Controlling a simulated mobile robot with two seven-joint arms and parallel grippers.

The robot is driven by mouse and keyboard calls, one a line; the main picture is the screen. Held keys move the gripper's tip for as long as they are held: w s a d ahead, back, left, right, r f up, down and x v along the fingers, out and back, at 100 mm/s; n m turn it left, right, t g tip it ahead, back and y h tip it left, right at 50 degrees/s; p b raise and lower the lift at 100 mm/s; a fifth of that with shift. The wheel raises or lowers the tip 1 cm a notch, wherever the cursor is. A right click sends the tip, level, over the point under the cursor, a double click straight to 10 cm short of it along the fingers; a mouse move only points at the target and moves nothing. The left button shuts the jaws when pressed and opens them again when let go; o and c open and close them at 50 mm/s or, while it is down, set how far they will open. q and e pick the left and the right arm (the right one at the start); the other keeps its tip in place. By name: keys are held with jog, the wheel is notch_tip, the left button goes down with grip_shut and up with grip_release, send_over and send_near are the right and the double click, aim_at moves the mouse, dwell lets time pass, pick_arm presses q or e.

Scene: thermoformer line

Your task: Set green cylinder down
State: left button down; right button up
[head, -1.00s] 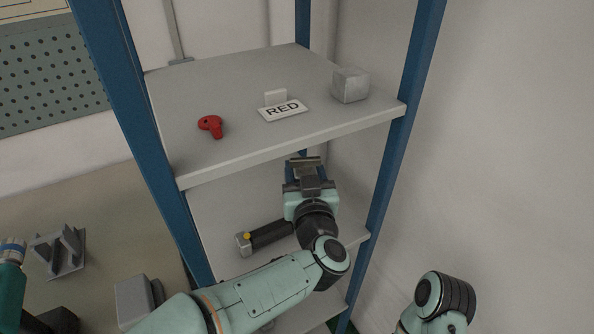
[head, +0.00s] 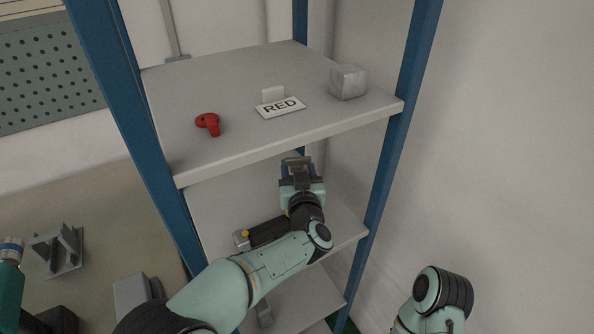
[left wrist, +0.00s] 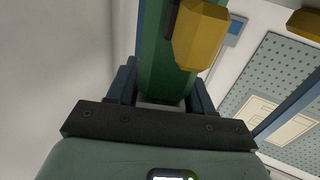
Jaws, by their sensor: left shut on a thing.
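In the left wrist view, the green cylinder (left wrist: 163,62) stands between the two fingers of my left gripper (left wrist: 163,92). The gripper is shut on it. A yellow part (left wrist: 202,36) shows against the cylinder's side, and the cylinder's far end runs out of the picture. In the head view, my left gripper (head: 297,163) is just below the front edge of the upper shelf (head: 225,165), over the lower shelf. I cannot make out the cylinder in the head view. Only a piece of my right arm shows at the lower right; its gripper is out of view.
The upper shelf carries a red part (head: 209,124), a RED label (head: 281,107) and a grey cube (head: 348,82). A black tool with a yellow button (head: 265,232) lies on the lower shelf beside my arm. Blue posts (head: 388,160) flank the shelves.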

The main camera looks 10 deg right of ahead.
dwell(0.3)
pick_arm(q)
jog(key=shift+f, duration=0.2)
jog(key=shift+c, duration=2.2)
grip_release()
pick_arm(e)
jog(key=shift+s+f, duration=0.1)
pick_arm(q)
jog(key=shift+s+r, duration=0.2)
jog(key=s+b, duration=0.2)
jog(key=s, duration=0.9)
jog(key=shift+s, duration=0.35)
pick_arm(e)
jog(key=shift+s+f, duration=0.2)
jog(key=shift+f, duration=0.3)
jog(key=shift+s+f, duration=0.2)
jog(key=shift+f, duration=0.3)
pick_arm(q)
jog(key=shift+f, duration=0.1)
